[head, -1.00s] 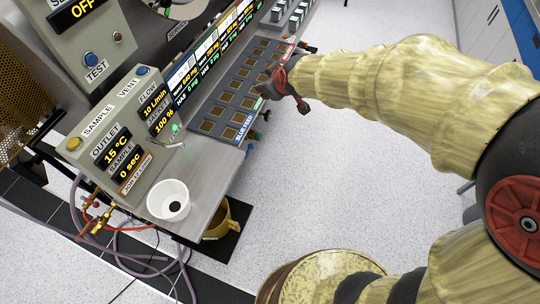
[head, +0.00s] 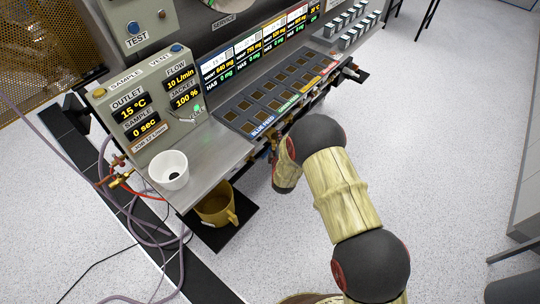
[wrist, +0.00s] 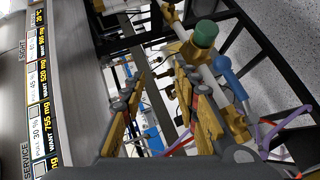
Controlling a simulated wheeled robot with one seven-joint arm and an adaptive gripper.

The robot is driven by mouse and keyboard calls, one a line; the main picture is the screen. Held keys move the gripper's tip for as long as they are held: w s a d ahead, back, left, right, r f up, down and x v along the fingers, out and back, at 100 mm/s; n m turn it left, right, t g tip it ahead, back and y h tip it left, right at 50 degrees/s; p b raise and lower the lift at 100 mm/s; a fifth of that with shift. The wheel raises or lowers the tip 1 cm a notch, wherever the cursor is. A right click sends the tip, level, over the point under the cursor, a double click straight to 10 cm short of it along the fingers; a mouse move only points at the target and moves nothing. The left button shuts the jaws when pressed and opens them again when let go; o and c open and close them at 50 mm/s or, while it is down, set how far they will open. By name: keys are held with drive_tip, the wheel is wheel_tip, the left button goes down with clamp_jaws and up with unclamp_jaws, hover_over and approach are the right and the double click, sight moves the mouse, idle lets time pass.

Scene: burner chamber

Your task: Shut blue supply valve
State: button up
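In the wrist view, the blue valve handle (wrist: 228,76) sits on brass and pale pipework, just right of the right finger. A green valve handle (wrist: 205,35) is beside it, farther up. My gripper (wrist: 159,72) is open, its two fingers apart with nothing held between them. The blue handle is outside the gap between the fingers; I cannot tell whether the right finger touches the pipework. In the head view my forearm reaches down to the bench's front edge, and the gripper and valves there are mostly hidden. The BLUE FEED label (head: 263,128) shows on the panel above.
The bench (head: 205,150) carries the control box (head: 150,105) and a white cup (head: 169,169). Black frame bars (wrist: 285,125) and hoses lie close beyond the valves. The floor at right is open.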

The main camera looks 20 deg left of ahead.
sight(267, 152)
drive_tip(key=s+a+f+n+t+y, duration=0.15)
drive_tip(key=s+f+n, duration=0.35)
drive_tip(key=f, duration=0.6)
drive_tip(key=shift+m, duration=0.4)
drive_tip(key=b+x, duration=0.1)
drive_tip(key=x, duration=0.1)
drive_tip(key=b+x, duration=0.1)
drive_tip(key=a+b+x, duration=0.1)
drive_tip(key=x, duration=0.1)
drive_tip(key=shift+f, duration=0.45)
drive_tip(key=shift+w+a+b, duration=0.3)
drive_tip(key=shift+w, duration=0.25)
drive_tip(key=c, duration=0.3)
drive_tip(key=shift+r, duration=0.1)
drive_tip(key=c, duration=0.4)
clamp_jaws()
drive_tip(key=shift+r, duration=0.1)
